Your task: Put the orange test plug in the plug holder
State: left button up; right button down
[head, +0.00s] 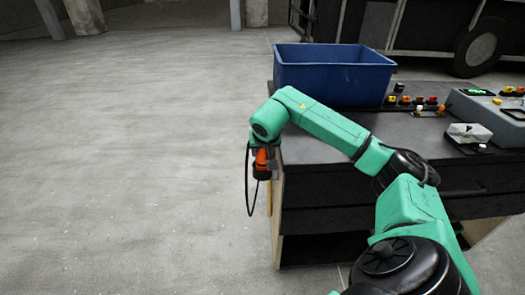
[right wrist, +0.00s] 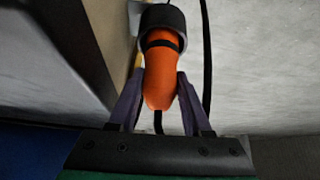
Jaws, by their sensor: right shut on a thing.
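The orange test plug (head: 261,158) is at the left end of the workbench, in the jaws of my right gripper (head: 261,151). In the right wrist view the orange plug (right wrist: 161,72) lies between the two fingers of my right gripper (right wrist: 159,100), which are shut on it. A black round collar (right wrist: 163,20) surrounds the plug's far end; I cannot tell whether it is part of the plug or the plug holder. A thin black cable hangs in a loop beside it. I cannot make out the plug holder for certain. My left gripper is not in view.
The dark workbench (head: 335,190) has a blue bin (head: 335,78) on top at the back. Several coloured buttons and a grey control box (head: 480,110) stand at the right. A vehicle stands behind. The floor left of the bench is clear.

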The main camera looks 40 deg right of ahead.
jog(key=shift+r, duration=0.1)
jog(key=shift+f, duration=0.65)
jog(key=c, duration=0.6)
grip_release()
jog(key=p+v, duration=0.3)
jog(key=v, duration=0.3)
jog(key=shift+w, duration=0.1)
jog(key=p+v, duration=0.3)
jog(key=v, duration=0.2)
